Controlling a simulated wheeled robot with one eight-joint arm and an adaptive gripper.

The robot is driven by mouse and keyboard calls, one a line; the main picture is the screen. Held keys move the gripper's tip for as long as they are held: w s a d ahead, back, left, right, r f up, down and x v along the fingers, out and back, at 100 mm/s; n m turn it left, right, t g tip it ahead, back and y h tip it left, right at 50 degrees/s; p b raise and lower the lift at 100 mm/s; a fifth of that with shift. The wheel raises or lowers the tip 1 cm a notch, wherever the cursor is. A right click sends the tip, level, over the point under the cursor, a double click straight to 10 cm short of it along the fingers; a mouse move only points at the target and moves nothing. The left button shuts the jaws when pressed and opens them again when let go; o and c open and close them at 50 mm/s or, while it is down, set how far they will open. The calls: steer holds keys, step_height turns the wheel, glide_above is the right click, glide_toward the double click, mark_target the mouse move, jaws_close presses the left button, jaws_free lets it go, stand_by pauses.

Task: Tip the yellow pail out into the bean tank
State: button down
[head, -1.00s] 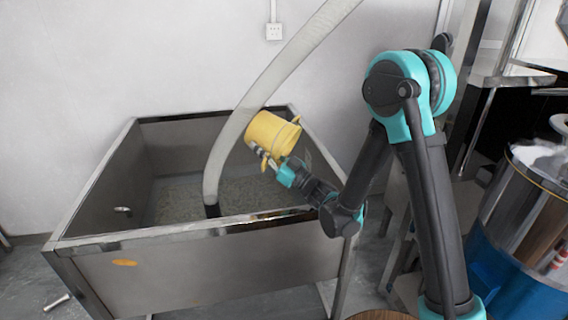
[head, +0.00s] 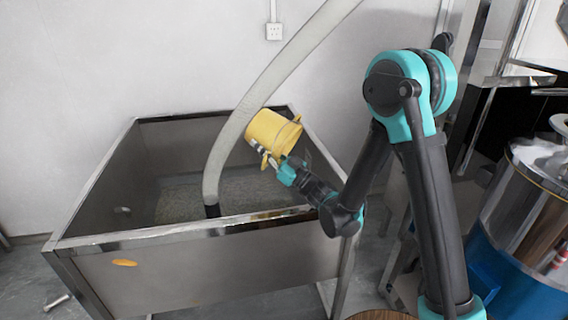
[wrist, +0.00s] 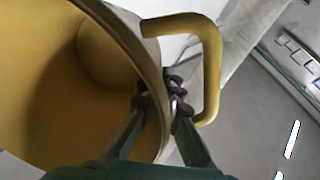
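The yellow pail (head: 273,132) is held up over the right part of the bean tank (head: 190,262), near its far right rim. It leans a little in the head view. In the wrist view I look into the pail (wrist: 62,75); the part of its inside that shows looks bare. My gripper (head: 270,160) is at the pail's lower side in the head view. In the wrist view its fingers (wrist: 160,101) pinch the pail's wall beside the yellow handle. The tank is an open steel box with a grey, grainy layer on its floor.
A thick pale hose (head: 240,118) hangs down into the tank just left of the pail. A steel and blue machine (head: 515,225) stands at the right. A wall (head: 70,80) is behind the tank.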

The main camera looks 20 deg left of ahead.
steer(key=shift+w+a+f+g+h, duration=0.1)
steer(key=shift+a+f+h, duration=0.3)
steer(key=shift+f, duration=0.35)
steer(key=shift+a+f+g+h, duration=0.1)
steer(key=shift+a+f+h, duration=0.25)
steer(key=shift+f+h, duration=0.3)
steer(key=shift+w+a+f+g+h, duration=0.1)
steer(key=shift+a+f+h, duration=0.25)
steer(key=shift+f, duration=0.5)
steer(key=shift+a, duration=0.1)
steer(key=a+f+g+h+p, duration=0.1)
steer(key=a+f+h+p, duration=0.2)
steer(key=f+h, duration=0.4)
steer(key=a+f+n+g+h+p, duration=0.1)
steer(key=a+f+h+p, duration=0.3)
steer(key=f+h, duration=0.4)
steer(key=shift+w+a+f+n+g+h, duration=0.35)
steer(key=shift+a+g+h, duration=0.2)
steer(key=shift+h, duration=1.65)
steer(key=shift+r+p, duration=0.1)
steer(key=shift+p, duration=0.2)
